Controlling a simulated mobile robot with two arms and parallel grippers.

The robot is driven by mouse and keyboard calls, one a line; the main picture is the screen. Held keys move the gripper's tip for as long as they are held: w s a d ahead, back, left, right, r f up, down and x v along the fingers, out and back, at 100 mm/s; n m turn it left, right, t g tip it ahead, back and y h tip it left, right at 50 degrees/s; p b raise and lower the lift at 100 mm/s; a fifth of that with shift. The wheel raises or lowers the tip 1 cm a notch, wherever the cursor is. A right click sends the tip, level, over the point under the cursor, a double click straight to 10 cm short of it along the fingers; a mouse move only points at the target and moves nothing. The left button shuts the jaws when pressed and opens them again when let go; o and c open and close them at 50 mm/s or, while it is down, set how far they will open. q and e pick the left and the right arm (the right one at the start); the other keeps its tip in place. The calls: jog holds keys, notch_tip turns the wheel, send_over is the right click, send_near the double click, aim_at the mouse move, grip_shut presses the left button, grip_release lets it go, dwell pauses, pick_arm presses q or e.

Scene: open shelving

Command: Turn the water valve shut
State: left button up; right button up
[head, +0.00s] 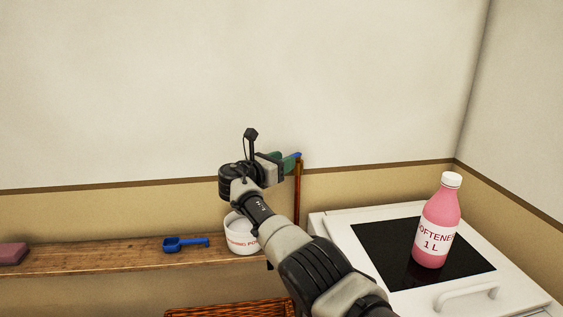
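A copper-brown pipe (298,192) stands upright against the wall behind the shelf. A small blue part (297,155), which looks like the valve's handle, shows at its top. My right gripper (287,160) is at the top of the pipe, with its green fingertips at or very close to the blue part. The gripper hides most of the valve. I cannot tell whether the fingers touch it or how far apart they are. My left gripper is not in view.
A wooden shelf (110,257) holds a pink block (12,254), a blue scoop (185,244) and a white tub (240,240) close behind my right arm. A pink softener bottle (437,225) stands on the white appliance (520,285) at right. A woven basket (225,312) shows below.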

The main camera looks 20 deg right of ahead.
jog(key=v, duration=1.1)
jog(key=shift+d, duration=0.1)
jog(key=shift+c, duration=0.3)
